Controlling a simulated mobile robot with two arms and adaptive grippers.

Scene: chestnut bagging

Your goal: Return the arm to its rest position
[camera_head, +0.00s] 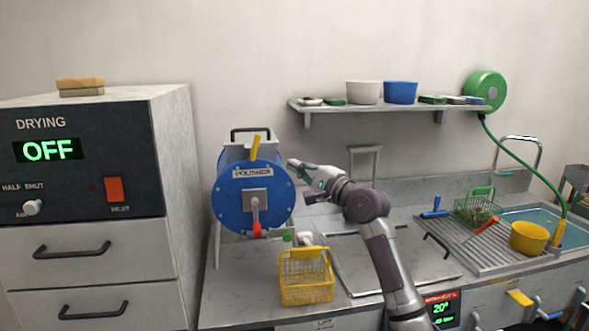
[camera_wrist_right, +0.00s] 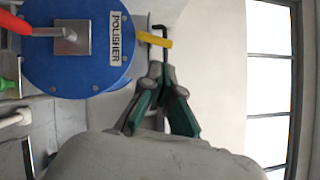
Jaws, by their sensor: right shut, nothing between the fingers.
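My right arm reaches up from the bottom of the head view over the counter. Its gripper (camera_head: 301,171) is just right of the blue polisher drum (camera_head: 228,198), at the height of its label. In the wrist view the right gripper (camera_wrist_right: 165,68) has its green-padded fingers together at the tips, with nothing between them. The blue polisher (camera_wrist_right: 70,75) lies to the left of the fingers there, with its yellow lever (camera_wrist_right: 157,43) close by the tips. I cannot tell whether the fingers touch the polisher. My left gripper does not show.
The drying cabinet (camera_head: 80,160) is at left. A wall shelf (camera_head: 385,107) with bowls hangs above. A green basket (camera_head: 466,213) and yellow bowl (camera_head: 529,238) stand by the sink at right.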

